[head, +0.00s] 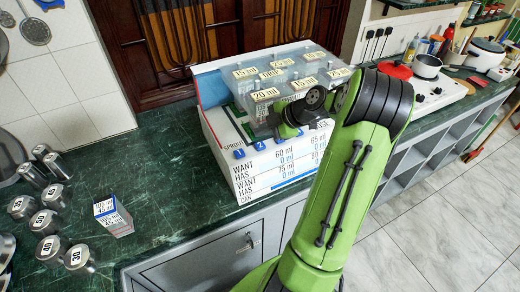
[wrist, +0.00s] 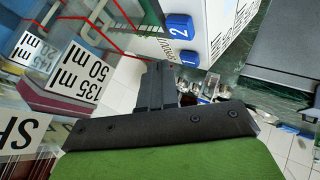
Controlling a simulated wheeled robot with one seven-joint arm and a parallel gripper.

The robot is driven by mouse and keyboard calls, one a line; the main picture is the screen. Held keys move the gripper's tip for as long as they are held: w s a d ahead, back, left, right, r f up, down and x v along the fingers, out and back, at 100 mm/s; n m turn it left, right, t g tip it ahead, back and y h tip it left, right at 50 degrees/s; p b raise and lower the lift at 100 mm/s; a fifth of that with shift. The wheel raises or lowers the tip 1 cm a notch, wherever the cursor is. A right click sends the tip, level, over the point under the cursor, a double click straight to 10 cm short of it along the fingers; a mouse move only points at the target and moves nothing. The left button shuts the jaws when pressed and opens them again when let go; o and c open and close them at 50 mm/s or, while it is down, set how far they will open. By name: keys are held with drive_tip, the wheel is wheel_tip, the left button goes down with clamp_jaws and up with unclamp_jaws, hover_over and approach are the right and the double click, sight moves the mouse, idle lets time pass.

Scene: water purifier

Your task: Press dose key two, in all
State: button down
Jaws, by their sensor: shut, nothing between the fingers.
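The purifier (head: 224,138) is a white box on the green counter, with a front display of WANT and HAS rows. Blue dose key 2 (head: 262,149) sits on its front ledge, right of key 1 (head: 239,154). In the wrist view, key 2 (wrist: 179,25) and key 1 (wrist: 188,50) are blue blocks on a white face, right of and above my fingertips. My gripper (wrist: 152,66) is shut and empty, its fingers apart from both keys in that picture. In the head view its fingers are hidden by my wrist, over the right part of the ledge.
Clear containers with ml labels (head: 266,95) stand on the purifier, close to my wrist. Numbered metal weights (head: 78,256) and a small labelled block (head: 112,216) are on the left counter. A stove (head: 425,92) with pots is at the right. The counter left of the purifier is mostly clear.

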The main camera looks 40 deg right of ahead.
sight(254, 144)
drive_tip(key=shift+f+b, duration=0.6)
drive_tip(key=shift+f, duration=0.5)
idle(1.1)
drive_tip(key=shift+f+b, duration=0.45)
drive_tip(key=shift+b, duration=0.2)
drive_tip(key=shift+f+b, duration=0.4)
drive_tip(key=shift+b, duration=0.2)
drive_tip(key=shift+r, duration=0.1)
idle(0.5)
drive_tip(key=shift+r+p, duration=0.5)
drive_tip(key=shift+r, duration=0.3)
drive_tip(key=shift+r+p, duration=1.7)
drive_tip(key=shift+r, duration=0.9)
drive_tip(key=shift+f, duration=0.1)
